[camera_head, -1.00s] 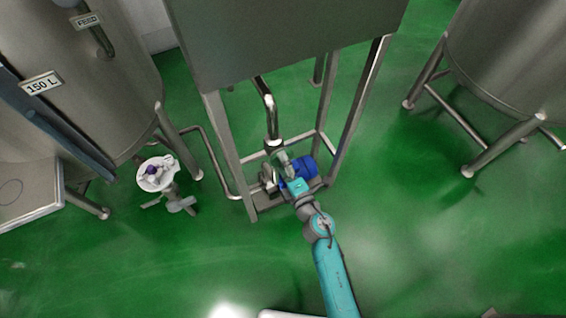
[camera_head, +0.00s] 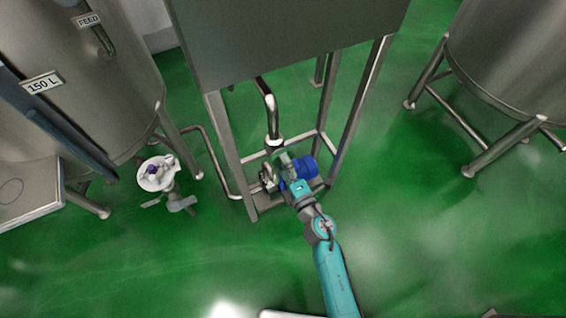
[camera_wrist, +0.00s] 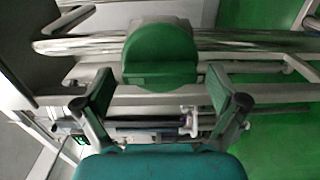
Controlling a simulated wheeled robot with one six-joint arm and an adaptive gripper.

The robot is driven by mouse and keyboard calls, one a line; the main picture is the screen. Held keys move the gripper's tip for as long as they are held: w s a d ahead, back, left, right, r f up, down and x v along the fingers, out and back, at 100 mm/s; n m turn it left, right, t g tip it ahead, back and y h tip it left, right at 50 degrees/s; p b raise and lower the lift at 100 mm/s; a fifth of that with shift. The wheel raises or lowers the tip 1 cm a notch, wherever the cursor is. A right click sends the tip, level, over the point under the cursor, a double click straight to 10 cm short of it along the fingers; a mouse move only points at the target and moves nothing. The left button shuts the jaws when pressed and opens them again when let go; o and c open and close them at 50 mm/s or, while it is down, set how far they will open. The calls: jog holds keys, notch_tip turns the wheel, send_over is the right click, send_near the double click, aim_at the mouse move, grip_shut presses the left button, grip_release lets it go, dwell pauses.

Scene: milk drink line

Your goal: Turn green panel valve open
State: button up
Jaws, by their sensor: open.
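The green valve handle (camera_wrist: 160,58) shows in the wrist view as a rounded green knob with a flat lower edge, in front of a shiny horizontal pipe. My gripper (camera_wrist: 168,95) is open, with one green-padded finger on each side, just below the handle in the picture. I see no contact between the fingers and the handle. In the head view my gripper (camera_head: 285,160) is at the pipe beneath the grey panel (camera_head: 290,40), and a small green part shows by it. My gripper hides much of the valve there.
A blue motor (camera_head: 303,168) sits right beside my gripper inside the metal frame legs (camera_head: 232,150). A steel pipe (camera_head: 270,110) comes down from the panel. Tanks (camera_head: 85,80) stand left and right. A white round fitting (camera_head: 156,173) stands at left.

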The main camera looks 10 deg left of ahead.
jog(key=v, duration=1.1)
jog(key=shift+s+d, duration=0.15)
jog(key=s+d+r+m+h, duration=0.3)
jog(key=s+d+r+m, duration=0.2)
jog(key=s+m, duration=0.3)
jog(key=s+d+r+m+h, duration=0.3)
jog(key=s+d+m, duration=0.4)
jog(key=s, duration=0.5)
jog(key=s+d+r+m+h, duration=0.4)
jog(key=s+d+r+m, duration=0.2)
jog(key=s+m, duration=0.4)
jog(key=shift+s+r, duration=0.15)
jog(key=shift+r, duration=0.15)
dwell(0.4)
